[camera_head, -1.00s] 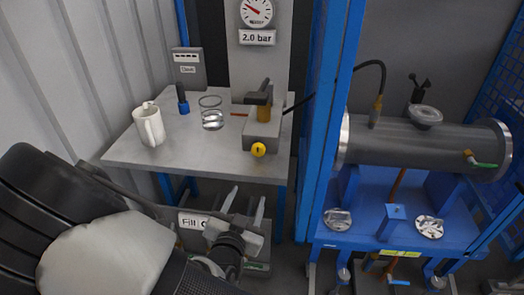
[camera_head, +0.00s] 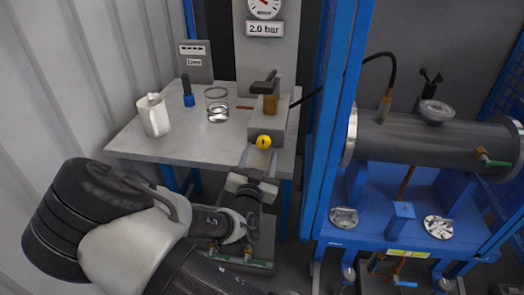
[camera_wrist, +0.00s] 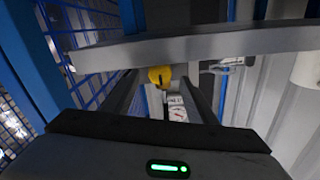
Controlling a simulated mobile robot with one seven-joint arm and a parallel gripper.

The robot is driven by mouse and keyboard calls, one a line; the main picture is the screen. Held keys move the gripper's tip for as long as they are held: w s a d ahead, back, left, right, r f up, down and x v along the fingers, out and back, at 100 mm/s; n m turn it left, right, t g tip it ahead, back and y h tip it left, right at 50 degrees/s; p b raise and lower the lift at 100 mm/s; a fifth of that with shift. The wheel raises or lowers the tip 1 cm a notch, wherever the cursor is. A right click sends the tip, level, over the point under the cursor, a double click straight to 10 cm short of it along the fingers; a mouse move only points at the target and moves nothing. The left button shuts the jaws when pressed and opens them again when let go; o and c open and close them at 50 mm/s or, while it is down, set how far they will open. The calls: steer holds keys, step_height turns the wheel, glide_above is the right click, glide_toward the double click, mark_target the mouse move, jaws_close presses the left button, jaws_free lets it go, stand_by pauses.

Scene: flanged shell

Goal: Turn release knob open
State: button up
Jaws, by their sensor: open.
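The yellow release knob (camera_head: 264,142) sticks out of the front of a grey block (camera_head: 268,122) at the table's front edge. A dark mark shows on its face. My gripper (camera_head: 258,160) is open and empty just below and in front of the knob. In the wrist view the knob (camera_wrist: 160,76) appears between the two spread dark fingers of my gripper (camera_wrist: 162,90), near their far ends. I see no contact, but the exact gap is hard to tell.
A white mug (camera_head: 153,117), a clear glass (camera_head: 217,106) and a blue-based black item (camera_head: 188,92) stand on the grey table (camera_head: 160,150). A blue post (camera_head: 330,120) rises right of the table. A gauge (camera_head: 264,8) hangs above a "2.0 bar" sign.

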mark_target(263, 145)
steer(key=shift+w+d, duration=0.15)
steer(key=shift+w, duration=0.7)
steer(key=shift+w+d, duration=0.15)
steer(key=shift+w, duration=0.65)
steer(key=c, duration=1.1)
steer(key=shift+o, duration=0.2)
